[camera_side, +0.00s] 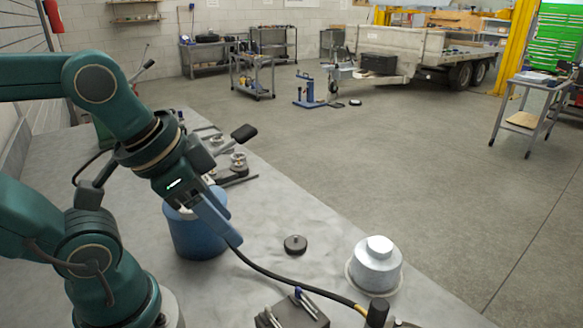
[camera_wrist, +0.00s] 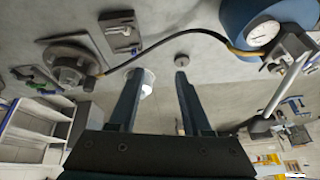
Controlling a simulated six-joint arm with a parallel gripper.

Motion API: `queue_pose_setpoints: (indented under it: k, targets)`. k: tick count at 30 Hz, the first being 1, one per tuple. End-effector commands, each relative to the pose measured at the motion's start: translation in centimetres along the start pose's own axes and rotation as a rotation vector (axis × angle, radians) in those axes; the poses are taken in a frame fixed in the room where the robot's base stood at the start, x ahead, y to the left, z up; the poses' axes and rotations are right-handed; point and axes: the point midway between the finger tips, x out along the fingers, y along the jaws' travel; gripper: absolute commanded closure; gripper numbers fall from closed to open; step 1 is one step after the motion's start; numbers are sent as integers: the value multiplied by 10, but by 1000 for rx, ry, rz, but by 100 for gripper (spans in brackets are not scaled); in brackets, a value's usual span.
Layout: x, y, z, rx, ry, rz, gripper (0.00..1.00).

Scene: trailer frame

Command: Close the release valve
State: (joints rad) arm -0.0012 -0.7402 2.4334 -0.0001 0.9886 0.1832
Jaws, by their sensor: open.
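My gripper (camera_side: 237,243) hangs over the grey workbench, and its two fingers are spread with nothing between them in the wrist view (camera_wrist: 160,74). A blue cylinder (camera_side: 190,240) stands on the bench just behind the gripper. In the wrist view this blue body (camera_wrist: 236,22) has a round gauge (camera_wrist: 263,33) and a metal fitting. A black hose (camera_side: 290,282) runs from near the gripper to a dark fitting (camera_side: 377,312) at the bottom edge. In the wrist view the hose ends at a round dark metal unit (camera_wrist: 68,72). I cannot tell which part is the release valve.
A small black disc (camera_side: 295,244) and a silver lidded cylinder (camera_side: 376,268) stand on the bench near its right edge. A dark block with tools (camera_side: 291,312) lies in front. A black-handled lever (camera_side: 244,134) rises behind the blue cylinder.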

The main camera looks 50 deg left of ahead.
Motion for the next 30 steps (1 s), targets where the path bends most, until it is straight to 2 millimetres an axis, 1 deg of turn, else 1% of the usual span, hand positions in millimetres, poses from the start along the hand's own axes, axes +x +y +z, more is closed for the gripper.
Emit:
queue_pose_setpoints:
  k: [1,5,8,10,13,14,15,17,18,21,24,27,30]
  targets:
    - [-6,-5,-8,54,-15,-6,51]
    - [-18,-28,-26,142,-91,-26,51]
    - [-23,-54,-40,174,-164,-34,51]
    - [-26,-77,-47,180,-220,-33,51]
    - [-26,-115,-51,162,-295,-19,51]
    - [-26,-127,-51,151,-315,-14,51]
    - [-26,-144,-49,129,-341,-5,51]
    - [-24,-168,-43,90,-376,11,51]
    - [-23,-183,-38,57,-394,18,51]
    - [-19,-215,-22,-43,-428,30,51]
    - [-14,-234,-6,-124,-446,35,51]
    - [-12,-240,4,-166,-458,46,51]
    - [-10,-241,8,-180,-460,45,51]
